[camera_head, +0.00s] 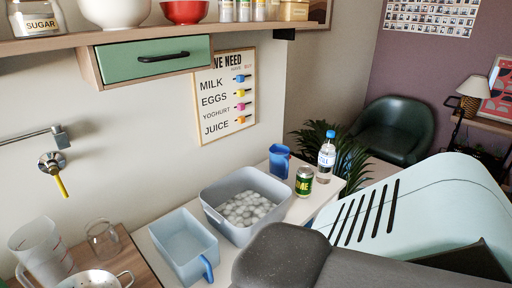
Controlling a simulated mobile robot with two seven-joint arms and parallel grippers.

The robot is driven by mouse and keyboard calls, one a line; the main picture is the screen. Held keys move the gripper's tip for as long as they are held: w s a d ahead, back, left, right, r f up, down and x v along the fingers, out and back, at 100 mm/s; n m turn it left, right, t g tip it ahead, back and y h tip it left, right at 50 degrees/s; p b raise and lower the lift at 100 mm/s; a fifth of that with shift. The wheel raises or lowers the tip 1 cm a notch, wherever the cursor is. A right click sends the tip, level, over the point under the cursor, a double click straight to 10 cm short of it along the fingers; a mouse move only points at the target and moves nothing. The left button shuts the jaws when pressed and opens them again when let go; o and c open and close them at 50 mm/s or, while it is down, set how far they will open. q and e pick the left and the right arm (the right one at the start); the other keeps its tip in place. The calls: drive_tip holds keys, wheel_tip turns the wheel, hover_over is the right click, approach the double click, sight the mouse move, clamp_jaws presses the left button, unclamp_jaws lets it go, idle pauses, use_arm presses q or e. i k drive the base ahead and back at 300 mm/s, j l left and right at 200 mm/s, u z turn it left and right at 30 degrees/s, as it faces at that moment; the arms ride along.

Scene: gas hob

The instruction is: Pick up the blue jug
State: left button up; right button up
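A small blue jug (280,162) stands upright at the back of the white counter, behind the grey tub and near the wall. Part of its lower side is hidden by the tub's rim. Neither of my grippers shows in this view. A large pale-blue and dark grey part of my own body fills the lower right and hides the front of the counter there.
A grey tub (211,208) holds several whitish round pieces. A pale-blue bin (172,244) with a blue handle stands before it. A shelf with a green drawer (150,62) hangs above.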

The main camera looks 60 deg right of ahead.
sight(280, 165)
drive_tip(key=k+z, duration=0.2)
drive_tip(key=z, duration=1.75)
